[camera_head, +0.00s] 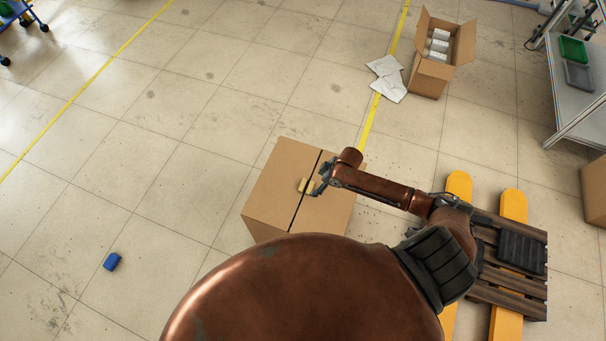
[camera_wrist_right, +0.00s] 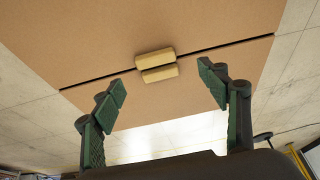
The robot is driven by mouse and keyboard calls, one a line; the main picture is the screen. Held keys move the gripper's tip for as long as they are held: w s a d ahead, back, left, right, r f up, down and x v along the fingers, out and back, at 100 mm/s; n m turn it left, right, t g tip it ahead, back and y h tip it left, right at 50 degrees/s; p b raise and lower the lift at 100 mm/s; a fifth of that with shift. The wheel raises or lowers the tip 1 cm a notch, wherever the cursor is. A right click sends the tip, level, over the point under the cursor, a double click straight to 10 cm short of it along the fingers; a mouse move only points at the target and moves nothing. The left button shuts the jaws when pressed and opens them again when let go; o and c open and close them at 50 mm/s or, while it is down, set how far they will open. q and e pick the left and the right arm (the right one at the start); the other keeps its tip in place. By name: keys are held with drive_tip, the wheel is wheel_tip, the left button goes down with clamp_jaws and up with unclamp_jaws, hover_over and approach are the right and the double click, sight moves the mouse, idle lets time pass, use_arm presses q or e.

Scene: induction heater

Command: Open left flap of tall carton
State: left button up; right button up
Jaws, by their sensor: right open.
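The tall carton (camera_head: 268,195) stands on the floor in the middle of the head view, with its top flaps closed and a dark seam between them. Its left flap (camera_head: 277,176) lies flat and carries a small tan block (camera_head: 303,185) at the seam. In the right wrist view two such blocks (camera_wrist_right: 156,66) sit side by side, one on each side of the seam. My right gripper (camera_head: 318,185) is over the carton top, close to the blocks. In the right wrist view its fingers (camera_wrist_right: 163,90) are spread wide with nothing between them. My left gripper is not in view.
An open carton (camera_head: 432,75) with white items stands at the back right, beside white sheets (camera_head: 386,78). A pallet (camera_head: 510,290) on yellow forks (camera_head: 513,205) is at the right. A blue object (camera_head: 111,262) lies on the floor. The left floor is mostly clear.

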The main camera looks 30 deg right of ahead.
sight(309, 187)
drive_tip(key=shift+w+d+f, duration=0.1)
drive_tip(key=shift+w+f, duration=0.4)
drive_tip(key=shift+w, duration=0.1)
drive_tip(key=b+x, duration=0.1)
drive_tip(key=x, duration=0.3)
drive_tip(key=shift+r, duration=0.1)
drive_tip(key=shift+b+x, duration=0.35)
drive_tip(key=shift+x, duration=0.7)
drive_tip(key=shift+w, duration=0.1)
drive_tip(key=shift+a+f, duration=0.2)
drive_tip(key=shift+f, duration=0.05)
drive_tip(key=c, duration=1.7)
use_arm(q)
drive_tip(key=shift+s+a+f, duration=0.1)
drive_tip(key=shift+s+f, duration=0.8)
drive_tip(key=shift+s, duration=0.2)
use_arm(e)
drive_tip(key=shift+r, duration=0.15)
